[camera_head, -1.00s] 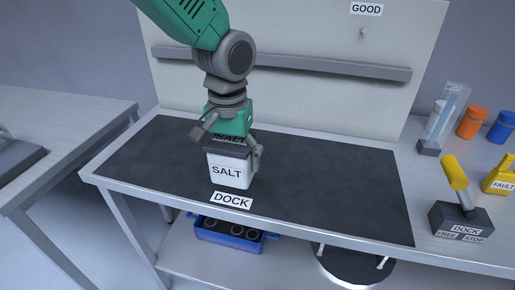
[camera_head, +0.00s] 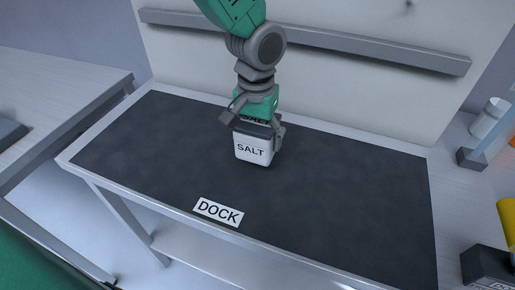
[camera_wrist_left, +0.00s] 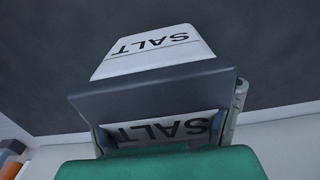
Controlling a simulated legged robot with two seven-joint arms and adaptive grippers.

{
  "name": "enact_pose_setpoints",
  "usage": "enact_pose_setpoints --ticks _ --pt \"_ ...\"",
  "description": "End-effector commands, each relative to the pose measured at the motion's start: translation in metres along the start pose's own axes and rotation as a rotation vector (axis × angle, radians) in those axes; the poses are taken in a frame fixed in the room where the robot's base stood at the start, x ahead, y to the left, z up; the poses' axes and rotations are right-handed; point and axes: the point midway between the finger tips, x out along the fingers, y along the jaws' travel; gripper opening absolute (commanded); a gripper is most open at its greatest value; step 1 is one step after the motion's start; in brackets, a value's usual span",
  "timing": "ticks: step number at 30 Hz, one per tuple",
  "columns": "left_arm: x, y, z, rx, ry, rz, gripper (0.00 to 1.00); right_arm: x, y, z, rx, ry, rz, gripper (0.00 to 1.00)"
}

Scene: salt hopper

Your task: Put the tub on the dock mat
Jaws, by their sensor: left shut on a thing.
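The tub (camera_head: 253,149) is white with a dark lid and the word SALT on its front. In the head view it is upright over the middle of the dark dock mat (camera_head: 340,200); I cannot tell whether its base touches the mat. My left gripper (camera_head: 253,125) is shut on the tub from above, with a finger on each side. In the left wrist view the tub (camera_wrist_left: 155,50) shows its white front and dark lid close to the gripper, with the dark mat behind. My right gripper is not in view.
A dark block (camera_head: 488,266) and a white-capped clear container (camera_head: 490,118) stand on the right. A grey rail (camera_head: 330,43) runs along the back panel. The mat around the tub is clear.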

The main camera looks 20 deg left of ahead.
Motion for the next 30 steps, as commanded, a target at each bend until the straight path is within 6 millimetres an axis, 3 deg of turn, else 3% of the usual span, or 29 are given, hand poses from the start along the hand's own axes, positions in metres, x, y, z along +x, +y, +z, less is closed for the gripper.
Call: enact_pose_setpoints --ticks 7,17,18,20,30 --pt "0.032 0.002 0.001 0.002 -0.002 -0.003 0.31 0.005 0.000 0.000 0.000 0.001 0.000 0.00" --pt "0.036 0.000 0.001 0.002 0.000 0.000 0.31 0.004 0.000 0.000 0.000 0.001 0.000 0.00" --pt "0.037 0.000 0.001 0.002 -0.001 0.000 0.75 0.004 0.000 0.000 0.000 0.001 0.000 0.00" --pt "0.037 0.000 0.001 0.001 -0.001 0.000 0.96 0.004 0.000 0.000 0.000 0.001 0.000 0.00" --pt "0.035 0.001 0.000 0.002 0.000 -0.001 0.96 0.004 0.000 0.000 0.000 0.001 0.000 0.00"
